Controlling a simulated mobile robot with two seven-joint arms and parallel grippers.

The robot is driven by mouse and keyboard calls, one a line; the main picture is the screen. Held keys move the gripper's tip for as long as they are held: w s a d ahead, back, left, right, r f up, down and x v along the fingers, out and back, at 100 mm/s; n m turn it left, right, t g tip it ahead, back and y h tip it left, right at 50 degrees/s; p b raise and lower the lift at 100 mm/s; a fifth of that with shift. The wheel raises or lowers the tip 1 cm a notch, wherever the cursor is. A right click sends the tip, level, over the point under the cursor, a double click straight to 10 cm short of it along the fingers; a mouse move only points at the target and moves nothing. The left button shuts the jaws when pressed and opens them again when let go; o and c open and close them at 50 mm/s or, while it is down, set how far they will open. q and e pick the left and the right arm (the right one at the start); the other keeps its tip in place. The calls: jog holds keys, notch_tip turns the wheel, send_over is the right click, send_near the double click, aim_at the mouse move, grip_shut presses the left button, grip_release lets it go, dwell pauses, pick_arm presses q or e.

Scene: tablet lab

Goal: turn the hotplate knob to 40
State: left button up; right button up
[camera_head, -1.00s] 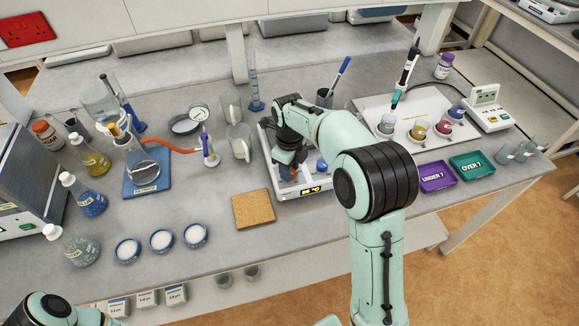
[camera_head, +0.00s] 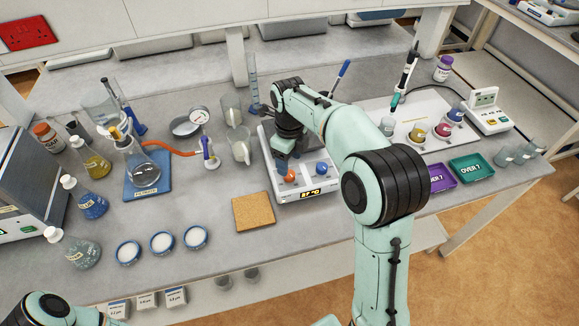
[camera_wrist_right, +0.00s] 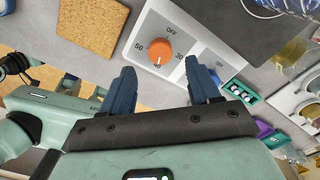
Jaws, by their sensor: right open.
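The white hotplate (camera_head: 330,186) stands mid-bench, with an orange knob (camera_head: 288,175), a blue knob (camera_head: 321,168) and a small lit display (camera_head: 315,194). In the right wrist view the orange knob (camera_wrist_right: 157,47) sits on the panel between the marks 50 on its left and 30 on its right. A pale pointer mark shows at its lower edge, facing my gripper; the figure there is mostly hidden. My right gripper (camera_wrist_right: 161,70) is open and empty, its dark fingers apart and clear of the knob. My left gripper is not in view.
A cork mat (camera_head: 253,210) lies left of the hotplate. A purple tray (camera_head: 441,174) and a green tray (camera_head: 471,167) lie to the right. Bare bench lies in front of the cork mat.

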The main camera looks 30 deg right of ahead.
aim_at(290, 173)
notch_tip(290, 173, up, 8)
jog(key=shift+p, duration=0.3)
dwell(0.4)
